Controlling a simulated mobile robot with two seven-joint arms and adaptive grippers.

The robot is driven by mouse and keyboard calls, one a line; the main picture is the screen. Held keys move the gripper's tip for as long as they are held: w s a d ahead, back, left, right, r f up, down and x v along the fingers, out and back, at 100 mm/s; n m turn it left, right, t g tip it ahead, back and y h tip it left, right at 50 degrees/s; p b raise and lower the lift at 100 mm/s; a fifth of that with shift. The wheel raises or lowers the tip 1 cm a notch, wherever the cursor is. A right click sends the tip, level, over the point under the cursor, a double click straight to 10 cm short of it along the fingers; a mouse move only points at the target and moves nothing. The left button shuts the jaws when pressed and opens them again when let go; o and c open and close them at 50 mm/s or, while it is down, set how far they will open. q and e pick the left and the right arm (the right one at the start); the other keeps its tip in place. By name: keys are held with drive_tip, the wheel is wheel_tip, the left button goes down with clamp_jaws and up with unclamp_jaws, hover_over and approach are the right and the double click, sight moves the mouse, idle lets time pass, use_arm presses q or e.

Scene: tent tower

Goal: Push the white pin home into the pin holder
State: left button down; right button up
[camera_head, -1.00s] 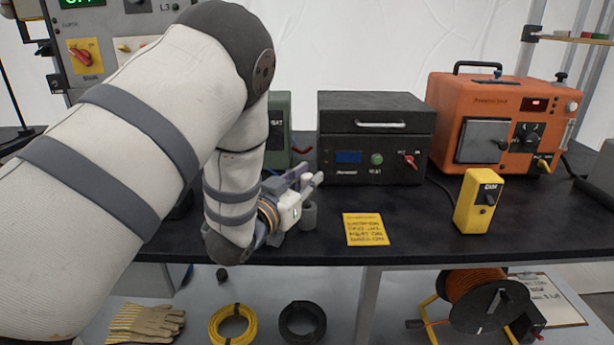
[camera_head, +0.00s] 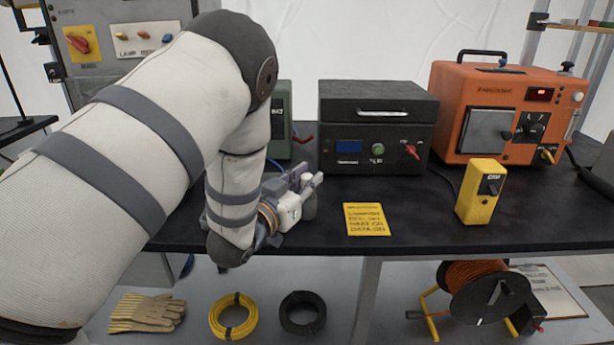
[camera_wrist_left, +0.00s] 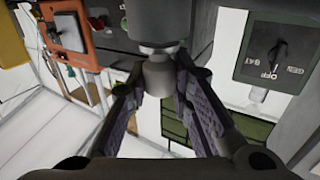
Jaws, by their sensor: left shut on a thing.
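The pin holder (camera_head: 310,208) is a dark grey upright cylinder on the black bench, partly hidden behind my left gripper (camera_head: 312,182). In the left wrist view, the holder (camera_wrist_left: 157,18) is at the top centre. My left gripper (camera_wrist_left: 158,88) is shut on the pin, one finger on each side. My right gripper is in neither view.
A black heater box (camera_head: 375,125) stands behind the holder, with a green unit (camera_head: 282,125) to its left. A yellow note (camera_head: 366,219) lies on clear bench to the right. A yellow meter (camera_head: 480,192) and an orange box (camera_head: 500,110) stand further right.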

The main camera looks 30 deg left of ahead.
use_arm(q)
drive_tip(key=shift+f, duration=0.15)
drive_tip(key=c, duration=1.3)
unclamp_jaws()
drive_tip(key=shift+c, duration=0.2)
drive_tip(key=s, duration=1.2)
drive_tip(key=shift+d, duration=0.2)
